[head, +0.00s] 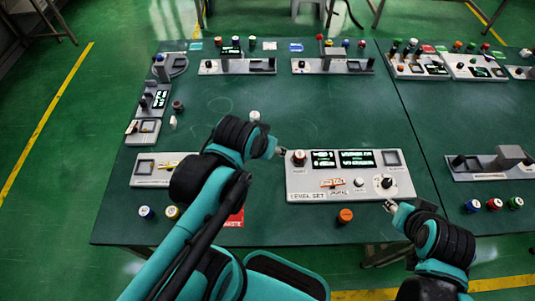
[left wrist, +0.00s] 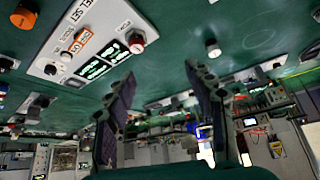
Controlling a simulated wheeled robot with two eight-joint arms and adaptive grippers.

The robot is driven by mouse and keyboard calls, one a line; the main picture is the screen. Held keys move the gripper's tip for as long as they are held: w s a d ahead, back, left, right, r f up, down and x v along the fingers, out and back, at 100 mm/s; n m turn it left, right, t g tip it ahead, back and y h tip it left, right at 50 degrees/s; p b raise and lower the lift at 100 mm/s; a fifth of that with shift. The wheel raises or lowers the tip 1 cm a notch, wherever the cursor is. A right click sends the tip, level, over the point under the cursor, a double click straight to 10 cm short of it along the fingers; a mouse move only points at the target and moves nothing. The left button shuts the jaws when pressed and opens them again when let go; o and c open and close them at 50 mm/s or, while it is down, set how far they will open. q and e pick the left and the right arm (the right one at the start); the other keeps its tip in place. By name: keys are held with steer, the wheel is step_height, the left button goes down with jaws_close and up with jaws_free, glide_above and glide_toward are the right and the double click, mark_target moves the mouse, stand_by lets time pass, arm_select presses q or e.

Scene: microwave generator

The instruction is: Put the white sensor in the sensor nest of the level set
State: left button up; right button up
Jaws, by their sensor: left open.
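The level set (head: 310,188) is a light grey panel right of centre on the green table, with two lit displays, a red button and knobs. A square recess (head: 391,158) at its upper right looks like the sensor nest. A small white-topped cylinder (head: 254,116), possibly the white sensor, stands behind my left arm; it also appears in the left wrist view (left wrist: 212,47). My left gripper (head: 281,152) is open and empty, beside the panel's upper left corner; its spread fingers show in the left wrist view (left wrist: 158,88). My right gripper (head: 390,206) is by the panel's lower right corner, its opening unclear.
An orange knob (head: 345,216) lies in front of the panel. A red tag (head: 234,218) and two round caps (head: 158,212) lie at the front left. Other grey panels (head: 237,67) line the back and left. The table's middle behind the level set is mostly clear.

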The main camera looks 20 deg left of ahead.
arm_select(q)
steer(key=shift+o, duration=0.4)
steer(key=shift+s+d+f, duration=0.35)
steer(key=shift+s+f, duration=0.3)
steer(key=shift+s, duration=0.2)
steer(key=m+g+b, duration=0.3)
steer(key=m+g, duration=0.4)
steer(key=m, duration=1.5)
glide_above(255, 114)
step_height(255, 114, down, 12)
steer(key=shift+r, duration=0.25)
steer(key=shift+f, duration=1.3)
step_height(255, 114, down, 6)
steer(key=b, duration=0.3)
steer(key=shift+s+r, duration=0.1)
steer(key=shift+r, duration=0.2)
